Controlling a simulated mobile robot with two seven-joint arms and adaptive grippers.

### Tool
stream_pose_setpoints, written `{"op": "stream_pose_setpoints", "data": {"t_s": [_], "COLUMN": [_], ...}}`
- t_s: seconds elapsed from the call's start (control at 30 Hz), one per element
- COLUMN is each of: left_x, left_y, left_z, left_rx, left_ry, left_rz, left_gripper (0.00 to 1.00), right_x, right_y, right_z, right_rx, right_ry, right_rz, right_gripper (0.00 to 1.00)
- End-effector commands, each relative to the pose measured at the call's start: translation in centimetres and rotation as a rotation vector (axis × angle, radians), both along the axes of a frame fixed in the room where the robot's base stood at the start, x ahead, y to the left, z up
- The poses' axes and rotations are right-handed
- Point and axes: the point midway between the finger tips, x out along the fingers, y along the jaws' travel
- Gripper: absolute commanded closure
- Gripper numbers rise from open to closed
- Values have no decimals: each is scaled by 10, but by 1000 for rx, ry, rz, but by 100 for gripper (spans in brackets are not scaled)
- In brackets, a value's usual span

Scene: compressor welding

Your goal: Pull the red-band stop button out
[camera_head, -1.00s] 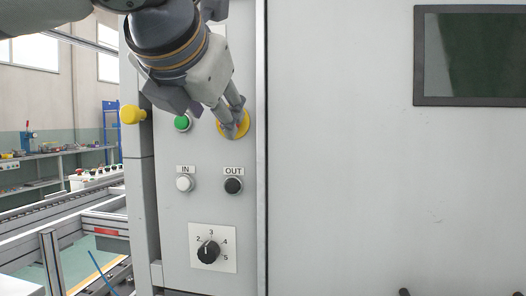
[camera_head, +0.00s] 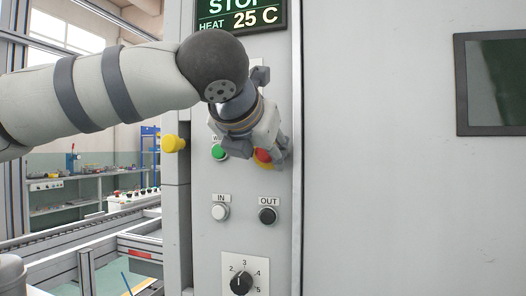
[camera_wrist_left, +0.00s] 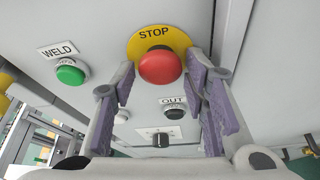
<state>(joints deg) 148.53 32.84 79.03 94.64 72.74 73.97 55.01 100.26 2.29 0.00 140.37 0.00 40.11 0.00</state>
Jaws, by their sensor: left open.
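The stop button (camera_wrist_left: 160,67) is a red mushroom head on a round yellow plate (camera_wrist_left: 140,40) marked STOP, in the wrist view. In the head view the red button (camera_head: 262,156) shows partly beside my gripper, on the grey control panel. My left gripper (camera_wrist_left: 162,74) is open, with one finger on each side of the button in the wrist view. Its fingertips look level with or just short of the red head, and I cannot tell whether they touch it. In the head view my left gripper (camera_head: 272,152) partly hides the button and plate. My right gripper is not in view.
Close by are a green WELD button (camera_wrist_left: 70,72), a white IN button (camera_head: 220,212), a black OUT button (camera_head: 267,215) and a rotary dial (camera_head: 241,283). A yellow knob (camera_head: 173,143) sticks out at the panel's left edge. A display (camera_head: 240,14) reads STOP, HEAT 25 C.

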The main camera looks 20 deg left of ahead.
Motion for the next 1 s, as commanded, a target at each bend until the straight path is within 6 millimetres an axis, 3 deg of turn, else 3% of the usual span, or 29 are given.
{"op": "stream_pose_setpoints", "data": {"t_s": [0.03, 0.2, 0.7, 0.73, 0.77, 1.0], "left_x": [0, 0, -8, -8, -8, -8], "left_y": [0, 0, 0, 0, 0, 0], "left_z": [0, 0, -1, -1, -1, -1], "left_rx": [0, 1, 2, 2, 2, 1], "left_ry": [0, 0, 4, 4, 4, 2], "left_rz": [0, 0, 0, -1, 0, 0], "left_gripper": [61, 100, 100, 66, 59, 59], "right_x": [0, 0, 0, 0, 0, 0], "right_y": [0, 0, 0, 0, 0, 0], "right_z": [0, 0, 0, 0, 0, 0], "right_rx": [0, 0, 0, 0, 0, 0], "right_ry": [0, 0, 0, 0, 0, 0], "right_rz": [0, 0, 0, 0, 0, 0], "right_gripper": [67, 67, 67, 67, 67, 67]}}
